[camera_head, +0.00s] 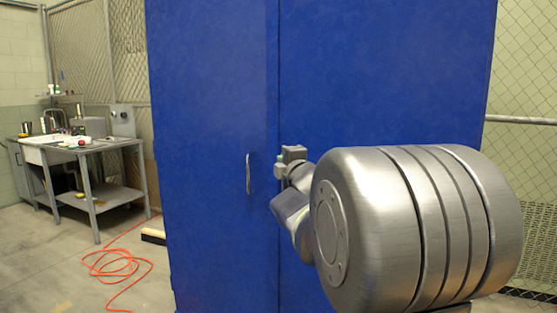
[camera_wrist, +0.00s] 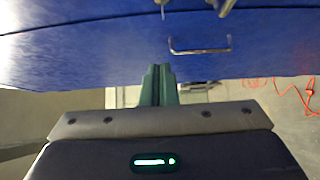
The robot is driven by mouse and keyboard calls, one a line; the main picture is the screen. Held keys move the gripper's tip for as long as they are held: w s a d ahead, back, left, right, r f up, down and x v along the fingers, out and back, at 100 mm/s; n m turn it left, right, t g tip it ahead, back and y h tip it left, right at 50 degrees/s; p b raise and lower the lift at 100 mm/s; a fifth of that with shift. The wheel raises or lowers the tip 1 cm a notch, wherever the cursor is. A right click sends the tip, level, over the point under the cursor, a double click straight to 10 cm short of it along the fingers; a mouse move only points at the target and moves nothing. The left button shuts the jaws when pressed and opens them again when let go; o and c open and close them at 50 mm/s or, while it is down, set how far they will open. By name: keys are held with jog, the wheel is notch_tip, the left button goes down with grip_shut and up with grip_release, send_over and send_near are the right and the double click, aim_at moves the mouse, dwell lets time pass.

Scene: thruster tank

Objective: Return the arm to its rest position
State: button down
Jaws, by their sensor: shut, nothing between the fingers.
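My gripper (camera_wrist: 160,70) shows in the wrist view as two green fingers side by side, shut with nothing between them. In the head view my gripper (camera_head: 282,164) is small, in front of the blue cabinet (camera_head: 210,90) and just right of its metal handle (camera_head: 248,173). My arm's large metal link hides the cabinet's lower right. In the wrist view the handle (camera_wrist: 200,52) lies beyond the fingertips and a little right, apart from them. The cabinet doors look shut.
A workbench (camera_head: 85,148) with a sink and small items stands at the left. An orange hose (camera_head: 115,265) lies coiled on the floor near a dark block with a pale top (camera_head: 153,236). Chain-link fencing (camera_head: 525,70) is at the right.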

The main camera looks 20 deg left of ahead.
jog(key=shift+v, duration=1.9)
jog(key=shift+f, duration=0.1)
